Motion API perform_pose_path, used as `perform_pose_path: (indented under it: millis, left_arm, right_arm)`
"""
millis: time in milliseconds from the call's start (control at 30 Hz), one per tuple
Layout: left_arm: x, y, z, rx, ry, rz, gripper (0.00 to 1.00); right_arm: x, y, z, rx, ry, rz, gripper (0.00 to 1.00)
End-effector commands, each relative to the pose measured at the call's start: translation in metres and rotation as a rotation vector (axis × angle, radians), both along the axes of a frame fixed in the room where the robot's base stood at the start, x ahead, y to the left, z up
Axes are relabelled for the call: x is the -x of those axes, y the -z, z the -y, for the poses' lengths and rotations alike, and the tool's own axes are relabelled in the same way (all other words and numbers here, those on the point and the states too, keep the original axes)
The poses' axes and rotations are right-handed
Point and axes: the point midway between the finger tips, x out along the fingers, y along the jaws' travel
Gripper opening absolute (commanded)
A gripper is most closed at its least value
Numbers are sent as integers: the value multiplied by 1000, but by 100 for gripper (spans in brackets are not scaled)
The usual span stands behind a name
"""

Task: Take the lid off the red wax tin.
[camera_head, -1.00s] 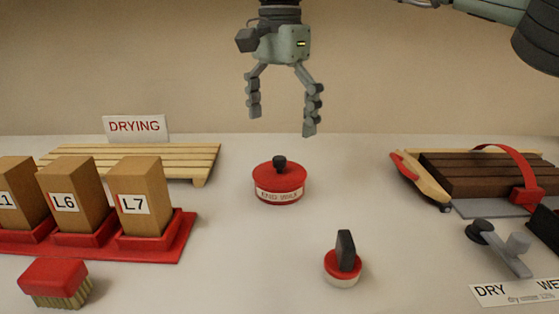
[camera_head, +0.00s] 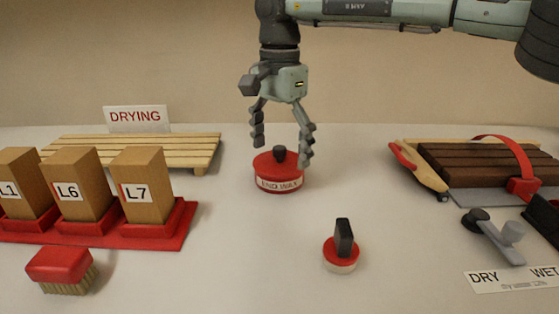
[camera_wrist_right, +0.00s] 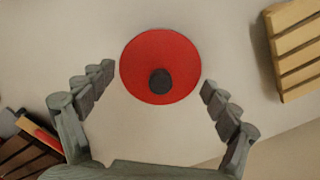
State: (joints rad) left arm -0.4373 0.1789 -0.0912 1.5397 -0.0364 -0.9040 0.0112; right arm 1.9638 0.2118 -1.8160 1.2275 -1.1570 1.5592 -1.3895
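The red wax tin (camera_head: 279,184) stands upright on the bench, with a label reading "END WAX" on its front. Its red lid (camera_head: 264,160) is on it and has a dark round knob (camera_head: 279,153) on top. My right gripper (camera_head: 281,153) is open above the tin, its fingers on either side of the knob. In the right wrist view the lid (camera_wrist_right: 145,65) and knob (camera_wrist_right: 160,81) lie ahead of the open fingers (camera_wrist_right: 157,80), with nothing between them and no clear contact. My left gripper is not in view.
A red-based round tool with a dark upright handle (camera_head: 344,240) stands in front right of the tin. Blocks in a red tray (camera_head: 120,236), a brush (camera_head: 60,268) and a slatted drying rack (camera_head: 70,151) are at left. A strapped dark block (camera_head: 470,164) and a lever (camera_head: 495,238) are at right.

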Motion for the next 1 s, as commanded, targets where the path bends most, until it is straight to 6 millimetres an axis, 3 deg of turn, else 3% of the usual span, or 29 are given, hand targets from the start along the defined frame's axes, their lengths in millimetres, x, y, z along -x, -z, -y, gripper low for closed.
perform_pose_path:
  millis: [67, 633, 1000]
  left_arm:
    - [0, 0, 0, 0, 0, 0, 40]
    - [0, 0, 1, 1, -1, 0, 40]
    - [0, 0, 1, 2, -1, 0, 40]
  right_arm:
    - [0, 0, 0, 0, 0, 0, 73]
    - [0, 1, 0, 1, -1, -1, 2]
    - [0, 1, 0, 1, -1, -3, 0]
